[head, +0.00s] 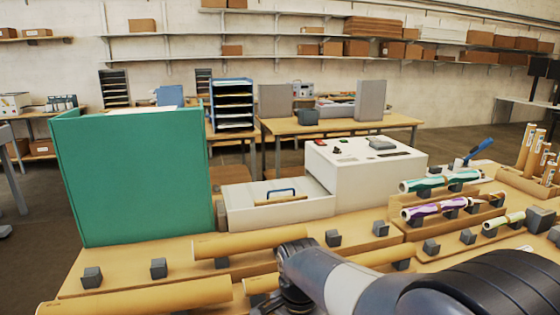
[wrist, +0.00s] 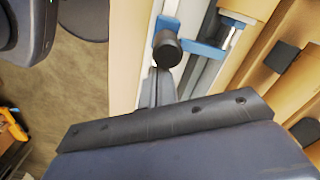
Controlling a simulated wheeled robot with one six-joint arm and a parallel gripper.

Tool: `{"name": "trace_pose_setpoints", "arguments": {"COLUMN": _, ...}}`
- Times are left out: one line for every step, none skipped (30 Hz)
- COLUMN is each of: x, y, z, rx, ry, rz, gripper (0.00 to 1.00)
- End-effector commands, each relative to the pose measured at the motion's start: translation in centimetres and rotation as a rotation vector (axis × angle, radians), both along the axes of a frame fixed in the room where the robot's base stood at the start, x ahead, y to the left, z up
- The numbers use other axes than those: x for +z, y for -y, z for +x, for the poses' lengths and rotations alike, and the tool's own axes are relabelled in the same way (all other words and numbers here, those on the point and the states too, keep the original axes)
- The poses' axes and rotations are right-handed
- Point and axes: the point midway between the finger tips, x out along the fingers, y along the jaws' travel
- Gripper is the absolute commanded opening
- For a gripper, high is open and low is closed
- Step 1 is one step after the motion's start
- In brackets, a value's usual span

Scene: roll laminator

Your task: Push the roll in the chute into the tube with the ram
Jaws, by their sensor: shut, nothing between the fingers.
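In the wrist view my gripper (wrist: 162,88) is shut and empty, its dark body crossing the lower half. Just beyond it is a round black knob (wrist: 167,48) beside a blue bracket (wrist: 205,48) on a grey rail; I cannot tell whether this is the ram, or whether the gripper touches it. In the head view my arm covers the lower right and my fingers do not show. Brown tubes (head: 250,243) lie on grey blocks along the front. A purple-and-white roll (head: 440,209) and a green one (head: 440,182) lie at right. I cannot pick out the chute for certain.
A tall green panelled box (head: 130,175) stands at the left of the bench. A white machine (head: 362,165) with a pale drawer (head: 275,212) stands at the middle. Upright tubes (head: 530,145) stand at far right. Grey blocks (head: 159,268) dot the front.

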Motion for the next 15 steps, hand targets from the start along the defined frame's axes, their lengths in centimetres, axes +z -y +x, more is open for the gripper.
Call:
{"name": "trace_pose_setpoints", "arguments": {"x": 0.00, "y": 0.00, "z": 0.00, "rx": 0.000, "ry": 0.000, "rz": 0.000, "gripper": 0.00}}
{"name": "trace_pose_setpoints", "arguments": {"x": 0.00, "y": 0.00, "z": 0.00, "rx": 0.000, "ry": 0.000, "rz": 0.000, "gripper": 0.00}}
{"name": "trace_pose_setpoints", "arguments": {"x": 0.00, "y": 0.00, "z": 0.00, "rx": 0.000, "ry": 0.000, "rz": 0.000, "gripper": 0.00}}
{"name": "trace_pose_setpoints", "arguments": {"x": 0.00, "y": 0.00, "z": 0.00, "rx": 0.000, "ry": 0.000, "rz": 0.000, "gripper": 0.00}}
{"name": "trace_pose_setpoints", "arguments": {"x": 0.00, "y": 0.00, "z": 0.00, "rx": 0.000, "ry": 0.000, "rz": 0.000, "gripper": 0.00}}
{"name": "trace_pose_setpoints", "arguments": {"x": 0.00, "y": -0.02, "z": -0.01, "rx": 0.000, "ry": 0.000, "rz": 0.000, "gripper": 0.00}}
{"name": "trace_pose_setpoints", "arguments": {"x": 0.00, "y": -0.05, "z": -0.01, "rx": 0.000, "ry": 0.000, "rz": 0.000, "gripper": 0.00}}
{"name": "trace_pose_setpoints", "arguments": {"x": 0.00, "y": -0.08, "z": -0.02, "rx": 0.000, "ry": 0.000, "rz": 0.000, "gripper": 0.00}}
{"name": "trace_pose_setpoints", "arguments": {"x": 0.01, "y": -0.15, "z": -0.04, "rx": 0.000, "ry": 0.000, "rz": 0.000, "gripper": 0.00}}
{"name": "trace_pose_setpoints", "arguments": {"x": 0.01, "y": -0.20, "z": -0.05, "rx": 0.000, "ry": 0.000, "rz": 0.000, "gripper": 0.00}}
{"name": "trace_pose_setpoints", "arguments": {"x": 0.01, "y": -0.28, "z": -0.06, "rx": 0.000, "ry": 0.000, "rz": 0.000, "gripper": 0.00}}
{"name": "trace_pose_setpoints", "arguments": {"x": 0.01, "y": -0.39, "z": -0.10, "rx": 0.000, "ry": 0.000, "rz": 0.000, "gripper": 0.00}}
{"name": "trace_pose_setpoints", "arguments": {"x": 0.01, "y": -0.47, "z": -0.11, "rx": 0.000, "ry": 0.000, "rz": 0.000, "gripper": 0.00}}
{"name": "trace_pose_setpoints", "arguments": {"x": 0.01, "y": -0.56, "z": -0.14, "rx": 0.000, "ry": 0.000, "rz": 0.000, "gripper": 0.00}}
{"name": "trace_pose_setpoints", "arguments": {"x": 0.01, "y": -0.68, "z": -0.18, "rx": 0.000, "ry": 0.000, "rz": 0.000, "gripper": 0.00}}
